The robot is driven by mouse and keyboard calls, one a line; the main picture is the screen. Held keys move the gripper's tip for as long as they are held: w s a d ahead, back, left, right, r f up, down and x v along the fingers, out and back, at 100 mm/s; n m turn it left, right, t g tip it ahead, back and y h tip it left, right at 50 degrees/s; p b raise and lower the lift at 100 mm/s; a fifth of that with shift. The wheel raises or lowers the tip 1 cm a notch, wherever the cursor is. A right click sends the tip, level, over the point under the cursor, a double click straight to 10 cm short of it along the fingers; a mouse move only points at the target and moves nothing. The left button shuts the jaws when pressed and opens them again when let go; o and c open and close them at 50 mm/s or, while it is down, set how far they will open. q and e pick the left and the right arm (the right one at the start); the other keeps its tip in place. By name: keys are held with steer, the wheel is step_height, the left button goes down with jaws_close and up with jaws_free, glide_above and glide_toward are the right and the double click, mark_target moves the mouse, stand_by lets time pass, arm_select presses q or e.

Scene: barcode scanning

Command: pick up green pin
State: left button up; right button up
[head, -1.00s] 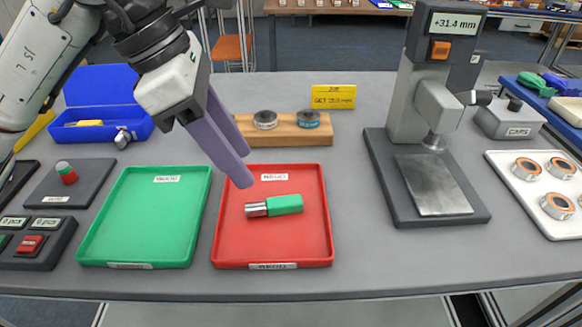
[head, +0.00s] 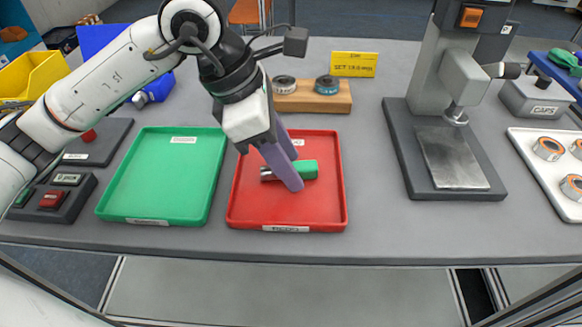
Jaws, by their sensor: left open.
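The green pin (head: 308,169), a green grip with a short metal end, lies in the red tray (head: 335,205). My left gripper (head: 296,174) points down into the red tray at the pin, its two purple fingers open. The nearer finger crosses in front of the pin and hides part of its middle; the metal end shows to the left of that finger. I cannot tell whether the fingers touch the pin. My right gripper is not in view.
An empty green tray (head: 163,178) lies left of the red tray. A wooden block with two rings (head: 310,97) stands behind it. A grey measuring stand (head: 440,120) is at the right, with bare table between. A button box (head: 52,198) is at the left.

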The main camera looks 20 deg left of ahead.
arm_select(q)
jaws_close()
steer(key=shift+r, duration=0.15)
